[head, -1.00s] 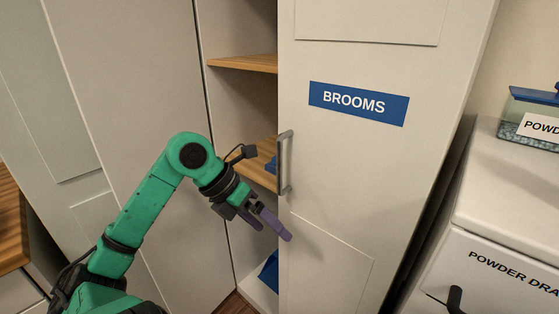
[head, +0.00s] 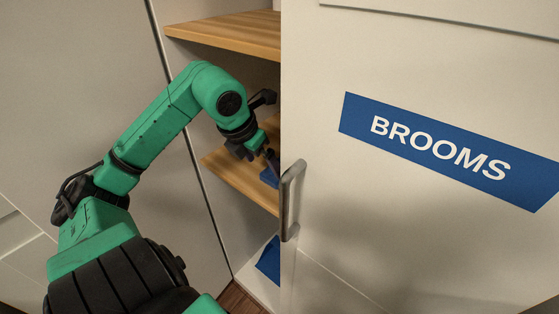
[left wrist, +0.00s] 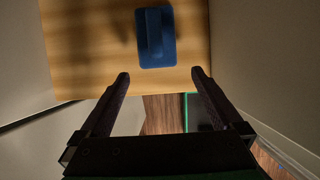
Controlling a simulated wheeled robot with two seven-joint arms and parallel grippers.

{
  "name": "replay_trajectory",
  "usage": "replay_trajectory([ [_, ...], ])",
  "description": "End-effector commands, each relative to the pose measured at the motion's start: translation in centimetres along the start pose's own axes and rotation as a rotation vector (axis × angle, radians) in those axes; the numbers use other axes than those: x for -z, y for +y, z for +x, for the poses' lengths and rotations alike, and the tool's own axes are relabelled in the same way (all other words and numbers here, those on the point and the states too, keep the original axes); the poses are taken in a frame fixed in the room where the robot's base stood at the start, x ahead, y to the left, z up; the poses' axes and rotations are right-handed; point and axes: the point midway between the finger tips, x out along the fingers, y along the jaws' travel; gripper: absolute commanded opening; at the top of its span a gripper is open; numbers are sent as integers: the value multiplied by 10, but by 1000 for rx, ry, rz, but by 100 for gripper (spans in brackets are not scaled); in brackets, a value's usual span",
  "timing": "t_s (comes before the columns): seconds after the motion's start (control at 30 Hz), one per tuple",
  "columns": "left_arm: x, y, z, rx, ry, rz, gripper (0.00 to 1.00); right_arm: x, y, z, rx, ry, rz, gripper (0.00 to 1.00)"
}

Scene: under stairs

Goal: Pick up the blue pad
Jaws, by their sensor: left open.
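The blue pad (left wrist: 155,37) lies on a wooden shelf (left wrist: 85,50) in the left wrist view, with a raised strip along its middle. My left gripper (left wrist: 160,75) is open, its two dark fingers pointing toward the shelf with the pad ahead, between the lines of the fingers. The fingers do not touch the pad. In the head view my left gripper (head: 270,160) reaches into the cupboard over the middle shelf. A small part of the blue pad (head: 269,178) shows there; the door edge hides the rest. My right gripper is not in view.
The white door labelled BROOMS (head: 330,190), with a metal handle (head: 290,200), stands close to the right of my left arm. An upper shelf (head: 225,35) is above the gripper. Another blue thing (head: 269,261) is low in the cupboard.

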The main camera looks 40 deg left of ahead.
Motion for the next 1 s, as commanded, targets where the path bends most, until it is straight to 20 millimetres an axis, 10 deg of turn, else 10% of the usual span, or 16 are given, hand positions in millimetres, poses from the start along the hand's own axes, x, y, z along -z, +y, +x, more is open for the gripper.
replay_trajectory([
  [0.5,-43,2,42,-4,5,-3,100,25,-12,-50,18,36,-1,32],
  [0.97,-43,0,68,3,-1,-2,100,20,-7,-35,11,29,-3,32],
  [1.0,-43,0,68,3,-1,-2,85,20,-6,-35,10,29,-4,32],
])
